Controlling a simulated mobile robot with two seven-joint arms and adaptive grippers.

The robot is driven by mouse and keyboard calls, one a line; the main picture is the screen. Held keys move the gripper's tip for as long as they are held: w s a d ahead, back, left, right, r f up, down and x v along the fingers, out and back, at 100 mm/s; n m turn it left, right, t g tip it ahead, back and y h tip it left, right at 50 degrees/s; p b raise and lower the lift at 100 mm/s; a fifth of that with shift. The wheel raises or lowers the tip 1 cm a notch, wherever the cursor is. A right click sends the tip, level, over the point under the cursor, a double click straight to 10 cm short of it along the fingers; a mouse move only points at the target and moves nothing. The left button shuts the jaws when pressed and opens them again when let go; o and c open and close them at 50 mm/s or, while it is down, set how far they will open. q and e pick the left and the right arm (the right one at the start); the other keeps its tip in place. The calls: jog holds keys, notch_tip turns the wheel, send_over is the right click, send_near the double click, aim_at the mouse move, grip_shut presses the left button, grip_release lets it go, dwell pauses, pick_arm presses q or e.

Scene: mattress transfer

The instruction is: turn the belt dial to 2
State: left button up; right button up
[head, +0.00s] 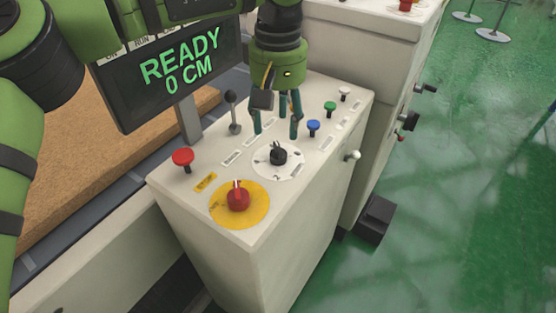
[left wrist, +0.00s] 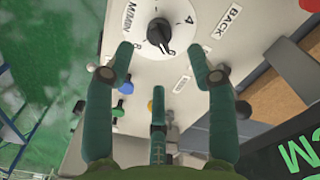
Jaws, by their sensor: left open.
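The belt dial is a black knob (head: 279,156) on a round white scale plate on top of the console. In the left wrist view the dial (left wrist: 160,33) shows at the top, with a 4 and the lettering M/MIN beside it. My left gripper (head: 276,132) points down over the console, its fingers just behind the dial in the head view. In the left wrist view its fingers (left wrist: 162,50) are spread, with the knob between and ahead of the tips; nothing is held. Whether a finger touches the plate is unclear. My right gripper is not in view.
A red knob (head: 238,199) on a yellow disc, a red button (head: 183,157) and a black lever (head: 233,112) share the console top. Blue (head: 313,127), green (head: 330,108) and white buttons stand to the right. A display (head: 174,75) reads READY 0 CM.

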aim_at(278, 146)
pick_arm(q)
jog(key=shift+s+f, duration=0.15)
jog(key=shift+f, duration=0.7)
notch_tip(278, 146, down, 5)
jog(key=shift+r+p, duration=0.15)
jog(key=shift+p, duration=0.15)
jog(key=shift+f, duration=0.35)
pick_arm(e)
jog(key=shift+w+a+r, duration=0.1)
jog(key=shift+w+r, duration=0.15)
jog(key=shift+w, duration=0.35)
